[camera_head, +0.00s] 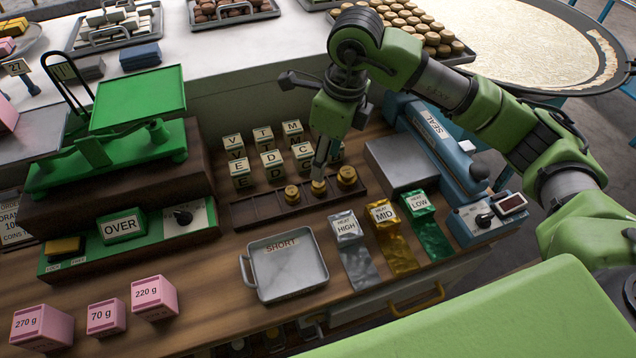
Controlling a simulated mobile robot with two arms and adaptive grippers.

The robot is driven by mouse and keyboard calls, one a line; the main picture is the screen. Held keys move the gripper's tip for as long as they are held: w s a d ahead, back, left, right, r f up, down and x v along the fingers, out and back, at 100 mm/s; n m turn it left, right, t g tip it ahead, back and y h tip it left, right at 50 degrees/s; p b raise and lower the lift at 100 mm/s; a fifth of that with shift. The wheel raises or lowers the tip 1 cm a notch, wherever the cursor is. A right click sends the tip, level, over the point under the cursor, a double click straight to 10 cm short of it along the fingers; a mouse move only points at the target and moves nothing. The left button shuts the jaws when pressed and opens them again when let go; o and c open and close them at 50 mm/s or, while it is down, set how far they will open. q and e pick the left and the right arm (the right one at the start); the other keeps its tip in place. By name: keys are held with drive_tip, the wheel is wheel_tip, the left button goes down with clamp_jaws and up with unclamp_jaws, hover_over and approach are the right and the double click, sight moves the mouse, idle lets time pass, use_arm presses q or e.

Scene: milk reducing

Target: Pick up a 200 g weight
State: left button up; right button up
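Three brass weights stand in a dark wooden rack (255,213): a left one (292,196), a middle one (318,188) and a right, slightly larger one (347,178). Their gram markings are too small to read. My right gripper (321,171) comes down from above with its fingertips at the top of the middle weight. The fingers look narrow and close together from this angle, and I cannot tell whether they grip it. The middle weight still appears to sit in the rack. My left gripper is not in view.
Letter blocks (270,160) stand just behind the rack. A metal tray marked SHORT (286,275) lies in front. Heat tags (382,212) and a blue sealer (440,150) are to the right; a green scale (125,145) is left. Pink gram-marked boxes (153,297) stand front left.

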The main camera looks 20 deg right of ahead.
sight(319, 184)
drive_tip(key=f, duration=0.3)
drive_tip(key=shift+w+a+f+p, duration=0.2)
drive_tip(key=shift+w+p, duration=0.05)
drive_tip(key=shift+p, duration=0.05)
drive_tip(key=shift+a+f+p, duration=0.1)
drive_tip(key=shift+f+p, duration=0.4)
drive_tip(key=f+p, duration=0.1)
drive_tip(key=f, duration=0.2)
drive_tip(key=shift+w+a+f+p, duration=0.15)
drive_tip(key=shift+w+f+p, duration=0.1)
drive_tip(key=shift+w+p, duration=0.15)
drive_tip(key=shift+f, duration=0.4)
clamp_jaws()
